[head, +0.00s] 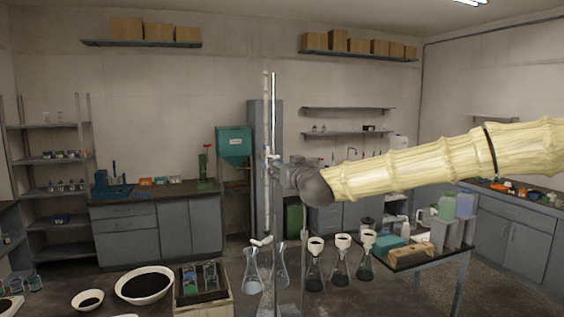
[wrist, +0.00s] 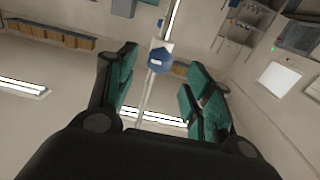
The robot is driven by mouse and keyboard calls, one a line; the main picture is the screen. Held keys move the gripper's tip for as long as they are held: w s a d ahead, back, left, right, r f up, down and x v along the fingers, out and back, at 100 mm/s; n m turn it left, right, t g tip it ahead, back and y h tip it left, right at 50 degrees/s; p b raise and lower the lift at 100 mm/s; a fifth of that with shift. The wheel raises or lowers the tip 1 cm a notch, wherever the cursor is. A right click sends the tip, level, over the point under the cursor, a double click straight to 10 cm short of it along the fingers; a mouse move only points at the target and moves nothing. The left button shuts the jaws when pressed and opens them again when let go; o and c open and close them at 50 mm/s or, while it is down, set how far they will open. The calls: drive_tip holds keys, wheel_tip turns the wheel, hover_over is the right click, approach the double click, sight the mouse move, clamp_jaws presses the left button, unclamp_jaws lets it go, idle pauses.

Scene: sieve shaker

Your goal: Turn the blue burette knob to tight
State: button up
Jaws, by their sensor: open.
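The blue burette knob (wrist: 160,60) shows in the wrist view, on a pale fitting in front of a thin pole or tube. It appears in the gap between my fingertips, nearer the left finger and apart from both. My gripper (wrist: 163,75) is open, with teal pads on dark fingers, and holds nothing. In the head view the burette (head: 267,205) stands upright beside a metal rod. My gripper (head: 276,168) reaches it from the right at mid-height. The knob cannot be made out there. How far it lies from my fingertips is hard to tell.
Several flasks (head: 315,262) stand below my arm, close to the burette's foot. Black-filled bowls (head: 145,286) and a wooden box (head: 206,309) are at the front left. A side table (head: 440,246) with bottles is at right.

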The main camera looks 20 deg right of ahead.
drive_tip(key=w+p, duration=0.1)
drive_tip(key=w, duration=0.2)
drive_tip(key=shift+w, duration=0.15)
drive_tip(key=c, duration=1)
